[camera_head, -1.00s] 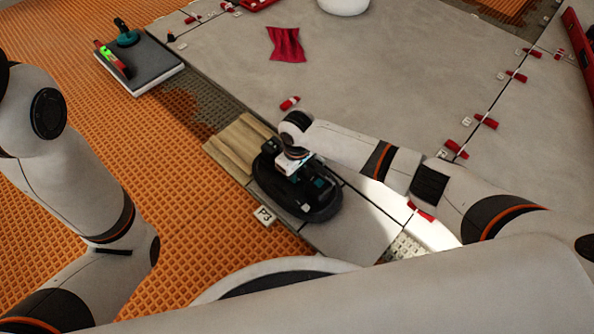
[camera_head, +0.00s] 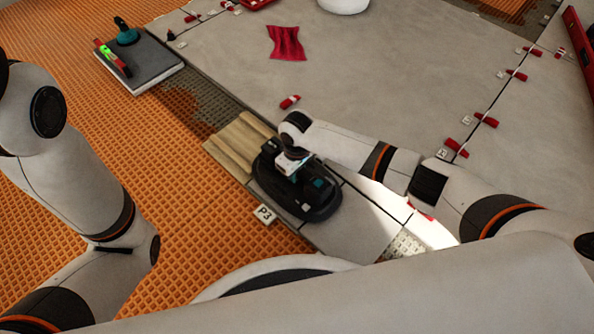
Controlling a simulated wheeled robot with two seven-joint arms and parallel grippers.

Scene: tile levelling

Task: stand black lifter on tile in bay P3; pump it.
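The black lifter (camera_head: 325,207) stands on a grey tile (camera_head: 345,240) by the P3 tag (camera_head: 265,214). It has a broad dark oval base, with teal and white parts on top. My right gripper (camera_head: 292,165) is over the lifter's top, at its upper-left side. The fingers are dark against the dark lifter, so I cannot see whether they are open or closed on it. My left arm is at the left edge, and its gripper is out of the frame.
Beige ribbed strips (camera_head: 236,144) lie just left of the lifter. A grey tile stack (camera_head: 150,72) holds a teal-handled tool (camera_head: 126,36) and a level with a green vial (camera_head: 110,56). A red cloth (camera_head: 286,43) lies on the tiled floor. Red clips (camera_head: 487,120) line the joints.

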